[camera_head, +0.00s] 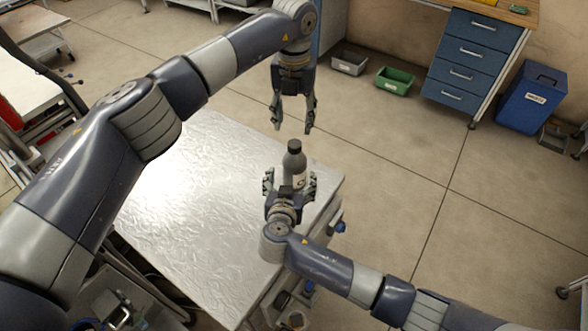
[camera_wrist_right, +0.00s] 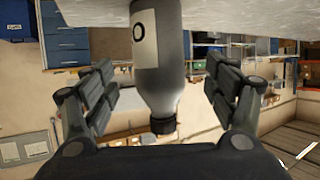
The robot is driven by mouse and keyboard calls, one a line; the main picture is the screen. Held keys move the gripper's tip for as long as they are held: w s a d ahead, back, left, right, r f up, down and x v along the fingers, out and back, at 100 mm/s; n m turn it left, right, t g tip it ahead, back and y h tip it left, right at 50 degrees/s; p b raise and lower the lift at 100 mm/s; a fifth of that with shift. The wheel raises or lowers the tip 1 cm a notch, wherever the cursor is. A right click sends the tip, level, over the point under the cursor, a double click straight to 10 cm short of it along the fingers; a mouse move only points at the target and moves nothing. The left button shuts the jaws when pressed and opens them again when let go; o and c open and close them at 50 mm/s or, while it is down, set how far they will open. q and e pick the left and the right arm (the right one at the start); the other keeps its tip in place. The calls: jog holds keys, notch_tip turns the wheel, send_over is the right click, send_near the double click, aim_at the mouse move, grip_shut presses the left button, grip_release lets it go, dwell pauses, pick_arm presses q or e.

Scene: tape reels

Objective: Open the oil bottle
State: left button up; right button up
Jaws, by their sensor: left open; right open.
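The oil bottle (camera_head: 294,163) is grey with a dark cap (camera_head: 294,146) and a pale label. It stands upright near the right edge of the metal-topped table (camera_head: 190,185). My right gripper (camera_head: 290,183) is open, with its fingers on both sides of the bottle. In the right wrist view the bottle (camera_wrist_right: 158,70) appears upside down between the open fingers, with visible gaps on both sides, and its cap (camera_wrist_right: 163,126) shows low. My left gripper (camera_head: 293,130) is open, pointing down above the bottle, its fingertips higher than the cap and apart from it.
The rest of the tabletop is bare. On the floor behind are a grey bin (camera_head: 349,61), a green bin (camera_head: 395,80), a blue drawer cabinet (camera_head: 470,55) and a blue container (camera_head: 531,98). Open floor lies right of the table.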

aim_at(293, 174)
pick_arm(q)
jog(key=shift+w+d+f, duration=0.2)
jog(key=shift+w+f, duration=0.25)
jog(key=shift+w, duration=0.3)
pick_arm(e)
jog(key=x, duration=0.5)
jog(key=shift+w+d+f, duration=0.2)
jog(key=shift+w+f, duration=0.05)
jog(key=shift+w, duration=0.05)
jog(key=shift+w+f, duration=0.1)
jog(key=shift+w, duration=0.2)
pick_arm(q)
jog(key=shift+s+a+r, duration=0.1)
jog(key=shift+s+r, duration=0.15)
jog(key=shift+s, duration=0.1)
pick_arm(e)
jog(key=shift+w, duration=0.2)
pick_arm(q)
jog(key=shift+w+f, duration=0.1)
jog(key=shift+w, duration=0.05)
pick_arm(e)
jog(key=shift+w+f, duration=0.1)
jog(key=shift+w, duration=0.05)
pick_arm(q)
jog(key=shift+w, duration=0.1)
pick_arm(e)
jog(key=shift+c, duration=0.3)
